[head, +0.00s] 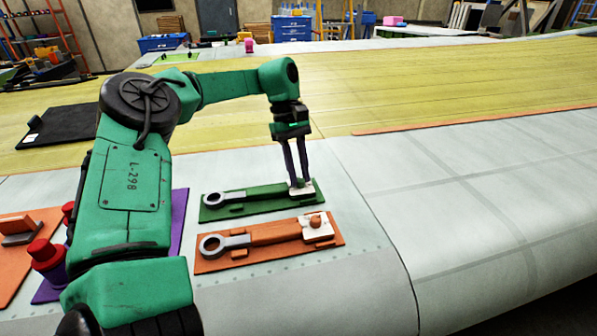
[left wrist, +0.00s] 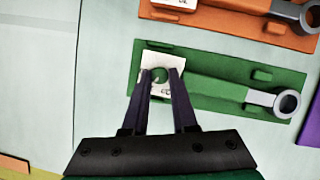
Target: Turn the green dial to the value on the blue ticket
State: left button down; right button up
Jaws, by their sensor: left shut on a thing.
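The green dial (left wrist: 160,75) is a small round knob on a white plate (left wrist: 149,66) with dark marks too small to read. The plate sits at one end of a green wrench with a grey ring end (head: 219,199), on a green board (head: 250,211). My left gripper (head: 300,184) reaches down over that plate. In the left wrist view its two dark fingers (left wrist: 161,77) are closed on the dial's sides. I see no blue ticket in either view. My right gripper is not in view.
A similar orange wrench with an orange knob (head: 316,221) lies on an orange board (head: 270,261) nearby. A purple board (head: 178,222) with red knobs (head: 47,252) is at left, partly behind my arm. A black tray (head: 65,125) lies farther back. The pale wing surface at right is clear.

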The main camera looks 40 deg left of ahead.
pick_arm(q)
jog(key=c, duration=0.7)
grip_release()
jog(key=shift+r, duration=0.1)
jog(key=p+v, duration=0.5)
jog(key=v, duration=0.9)
jog(key=shift+r+p, duration=0.3)
jog(key=shift+p, duration=0.05)
